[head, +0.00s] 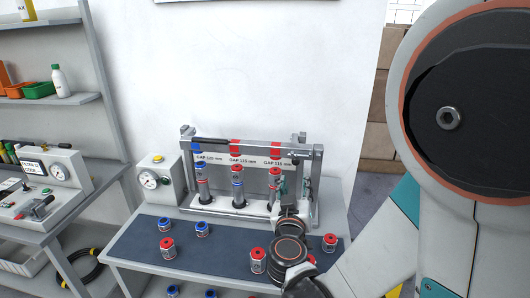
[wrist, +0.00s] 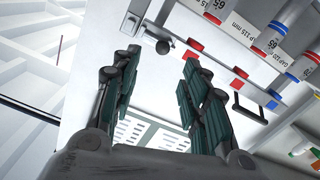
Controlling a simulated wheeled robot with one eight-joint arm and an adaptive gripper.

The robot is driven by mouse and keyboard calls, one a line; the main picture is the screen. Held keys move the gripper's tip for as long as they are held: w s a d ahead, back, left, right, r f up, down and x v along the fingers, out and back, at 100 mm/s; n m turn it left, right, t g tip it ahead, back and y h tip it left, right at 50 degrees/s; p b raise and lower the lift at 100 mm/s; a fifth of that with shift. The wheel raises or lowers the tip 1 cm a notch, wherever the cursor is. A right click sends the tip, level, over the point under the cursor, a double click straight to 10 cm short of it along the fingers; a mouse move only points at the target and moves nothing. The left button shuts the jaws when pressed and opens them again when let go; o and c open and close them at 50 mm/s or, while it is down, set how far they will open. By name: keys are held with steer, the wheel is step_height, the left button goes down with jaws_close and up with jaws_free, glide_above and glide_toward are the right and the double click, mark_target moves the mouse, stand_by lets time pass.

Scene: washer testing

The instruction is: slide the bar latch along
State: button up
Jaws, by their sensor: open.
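The bar latch (head: 250,146) seems to be the grey bar along the top of the metal test frame in the head view. A black piece (head: 211,141) sits near its left end, above a blue tag; red tags mark the middle and right. In the wrist view a black loop-shaped piece (wrist: 247,108) shows right of my fingers, and a round knob (wrist: 162,47) shows beyond the fingertips. My gripper (wrist: 160,62) is open with nothing between its fingers. In the head view it is at the frame's right side, partly hidden by my wrist.
Three cylinders stand in the frame, under gap labels. Loose red cans (head: 167,248) and blue cans (head: 202,229) stand on the dark mat (head: 135,240) in front. A gauge box (head: 156,178) stands left of the frame. Shelves (head: 50,100) are at the far left.

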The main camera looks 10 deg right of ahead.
mark_target(295, 162)
steer(key=x, duration=0.4)
steer(key=b+x, duration=0.1)
steer(key=x, duration=0.4)
steer(key=b+x, duration=0.1)
steer(key=x, duration=0.3)
steer(key=shift+w+a+r, duration=0.15)
steer(key=shift+w+r, duration=0.15)
steer(key=shift+w, duration=0.15)
jaws_close()
